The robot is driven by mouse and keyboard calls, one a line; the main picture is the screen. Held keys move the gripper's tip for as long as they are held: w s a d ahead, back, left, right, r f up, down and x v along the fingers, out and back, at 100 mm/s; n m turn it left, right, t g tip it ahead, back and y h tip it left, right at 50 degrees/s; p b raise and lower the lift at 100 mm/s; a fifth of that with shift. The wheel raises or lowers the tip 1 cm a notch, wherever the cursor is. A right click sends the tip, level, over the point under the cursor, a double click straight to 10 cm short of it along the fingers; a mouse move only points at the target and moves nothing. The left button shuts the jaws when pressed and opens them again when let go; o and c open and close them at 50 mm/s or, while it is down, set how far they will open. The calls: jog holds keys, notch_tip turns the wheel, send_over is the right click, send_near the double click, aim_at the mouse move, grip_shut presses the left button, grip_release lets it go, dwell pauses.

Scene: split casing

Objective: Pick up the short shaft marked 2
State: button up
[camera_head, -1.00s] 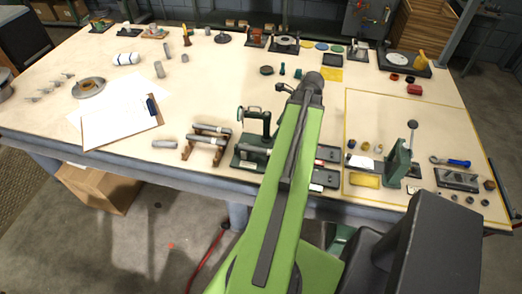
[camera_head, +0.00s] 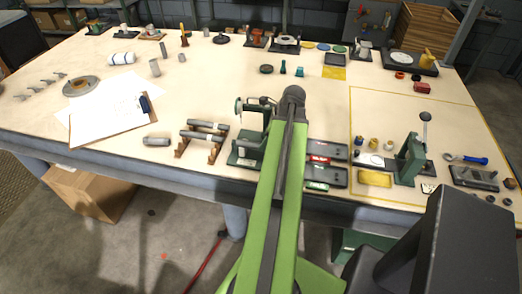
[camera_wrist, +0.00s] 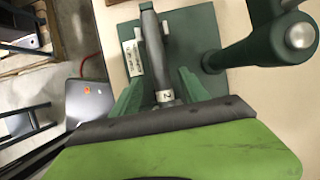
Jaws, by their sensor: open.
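The short shaft marked 2 (camera_wrist: 153,45) is a grey rod in the wrist view, with a pale band reading 2 at its near end. It lies over a dark green base plate (camera_wrist: 205,35), beside a small white label plate. My gripper (camera_wrist: 162,80) is open, its two green fingers on either side of the shaft's marked end. I cannot tell whether they are at the shaft's depth, and no contact shows. In the head view the green fixture (camera_head: 247,150) stands left of my arm, which hides part of it. The gripper itself is hidden there.
A green post with a round metal end (camera_wrist: 300,36) rises close right of the gripper. In the head view, more shafts lie on wooden stands (camera_head: 181,148), with a loose grey cylinder (camera_head: 156,141) to their left. Dark trays (camera_head: 326,176) sit right of my arm.

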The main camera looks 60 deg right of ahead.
jog(key=b+x, duration=0.2)
jog(key=x, duration=0.1)
jog(key=shift+d+f, duration=0.1)
jog(key=shift+f, duration=0.1)
jog(key=shift+r, duration=0.2)
jog(key=shift+c, duration=0.4)
grip_shut()
dwell(0.5)
